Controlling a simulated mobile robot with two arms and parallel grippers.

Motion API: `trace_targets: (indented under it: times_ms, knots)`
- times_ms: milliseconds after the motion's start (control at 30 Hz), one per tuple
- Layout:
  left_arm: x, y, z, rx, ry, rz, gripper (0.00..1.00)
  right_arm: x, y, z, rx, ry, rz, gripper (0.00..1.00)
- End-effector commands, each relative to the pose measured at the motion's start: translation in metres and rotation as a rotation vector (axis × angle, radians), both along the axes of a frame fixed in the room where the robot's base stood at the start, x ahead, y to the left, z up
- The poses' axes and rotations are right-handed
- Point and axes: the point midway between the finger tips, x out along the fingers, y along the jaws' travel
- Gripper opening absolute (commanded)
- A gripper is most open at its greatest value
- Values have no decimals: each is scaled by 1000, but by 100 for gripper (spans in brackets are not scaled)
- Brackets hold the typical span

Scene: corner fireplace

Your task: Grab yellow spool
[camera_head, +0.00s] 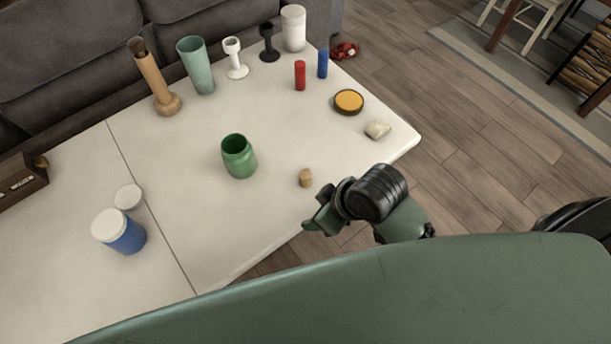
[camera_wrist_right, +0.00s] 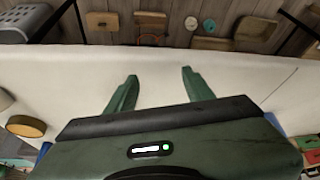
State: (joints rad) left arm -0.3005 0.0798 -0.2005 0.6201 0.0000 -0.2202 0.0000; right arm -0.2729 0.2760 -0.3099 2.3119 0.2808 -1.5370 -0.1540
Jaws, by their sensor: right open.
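No thing is plainly a yellow spool. The yellowest thing is a flat round piece (camera_head: 348,101) with a dark rim, lying on the white table toward its right end. A yellow-brown disc (camera_wrist_right: 26,126), likely the same one, shows at the left edge of the right wrist view. A small tan cork-like cylinder (camera_head: 306,178) stands near the table's front edge. My right gripper (camera_head: 318,214) is at that edge, just below the tan cylinder and apart from it. In the right wrist view its two fingers (camera_wrist_right: 158,85) are apart with nothing between them. My left gripper is out of view.
On the table (camera_head: 180,235) stand a green jar (camera_head: 239,156), a blue jar with white lid (camera_head: 120,232), red (camera_head: 300,75) and blue (camera_head: 323,63) cylinders and a pale lump (camera_head: 378,129). Taller vessels line the back by the sofa (camera_head: 80,60). The front middle is clear.

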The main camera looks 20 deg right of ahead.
Motion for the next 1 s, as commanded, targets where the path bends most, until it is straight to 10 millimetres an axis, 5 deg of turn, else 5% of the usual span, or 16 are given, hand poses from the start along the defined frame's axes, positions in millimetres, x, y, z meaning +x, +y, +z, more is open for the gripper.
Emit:
trace_targets:
  times_ms: [433, 733, 1000]
  knots:
    - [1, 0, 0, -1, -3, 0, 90, 55, 34, 12, -37, -41, 511, 52]
    - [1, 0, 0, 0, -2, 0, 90, 104, -10, 29, -124, 20, 792, 52]
    - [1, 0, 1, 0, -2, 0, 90, 117, -29, 32, -132, 47, 836, 52]
